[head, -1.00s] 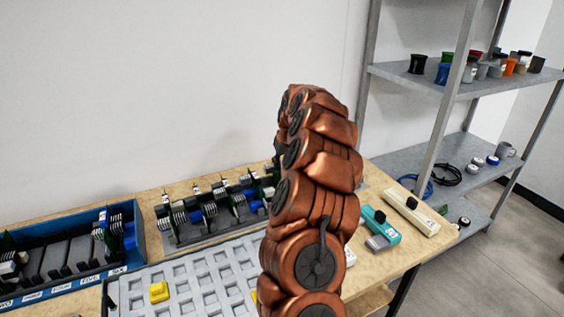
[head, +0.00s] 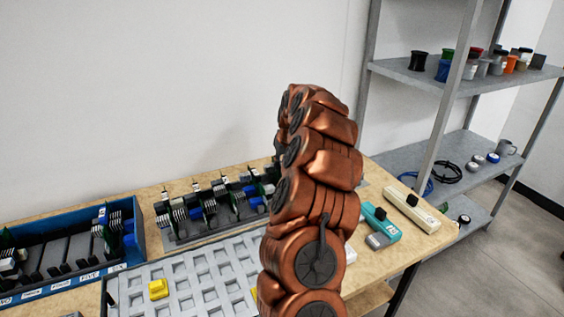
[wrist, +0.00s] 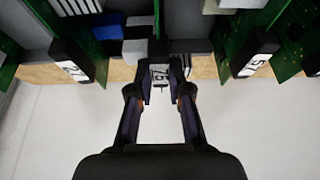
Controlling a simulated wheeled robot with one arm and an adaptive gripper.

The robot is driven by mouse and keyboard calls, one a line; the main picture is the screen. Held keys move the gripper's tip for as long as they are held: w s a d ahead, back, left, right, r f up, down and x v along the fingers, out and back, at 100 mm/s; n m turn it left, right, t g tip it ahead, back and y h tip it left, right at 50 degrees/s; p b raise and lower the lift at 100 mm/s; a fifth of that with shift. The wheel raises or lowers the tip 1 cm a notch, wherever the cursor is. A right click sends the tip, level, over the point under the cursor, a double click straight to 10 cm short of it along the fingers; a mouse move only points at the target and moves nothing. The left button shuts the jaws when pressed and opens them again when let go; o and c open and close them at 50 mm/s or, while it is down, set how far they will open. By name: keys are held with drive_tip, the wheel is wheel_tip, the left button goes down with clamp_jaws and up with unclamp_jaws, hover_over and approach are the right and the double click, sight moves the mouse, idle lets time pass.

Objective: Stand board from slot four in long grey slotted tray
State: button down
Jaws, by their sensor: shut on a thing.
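My gripper (wrist: 160,97) is shut on the black tab of a board (wrist: 160,70) in the wrist view. The tab has a white label, and most of that board is hidden. Boards with labelled black tabs stand on either side, one at left (wrist: 72,66) and one at right (wrist: 255,55). In the head view, my copper arm hides the gripper and the held board. The long grey slotted tray (head: 185,241) lies along the back of the table, with several boards upright in it. The blue crate (head: 138,228) with numbered slots is at left.
A pale grid tray (head: 190,283) with a yellow piece (head: 158,288) lies in front. A teal device (head: 381,222) and a cream device (head: 412,211) lie at right on the table. A metal shelf (head: 425,85) stands beyond the table, and a wall is behind.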

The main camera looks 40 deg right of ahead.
drive_tip(key=shift+f, duration=0.3)
idle(0.5)
drive_tip(key=c, duration=0.9)
unclamp_jaws()
drive_tip(key=shift+r, duration=1.6)
idle(0.7)
drive_tip(key=shift+r, duration=0.4)
idle(0.5)
drive_tip(key=shift+r+p, duration=0.65)
drive_tip(key=shift+r, duration=2.8)
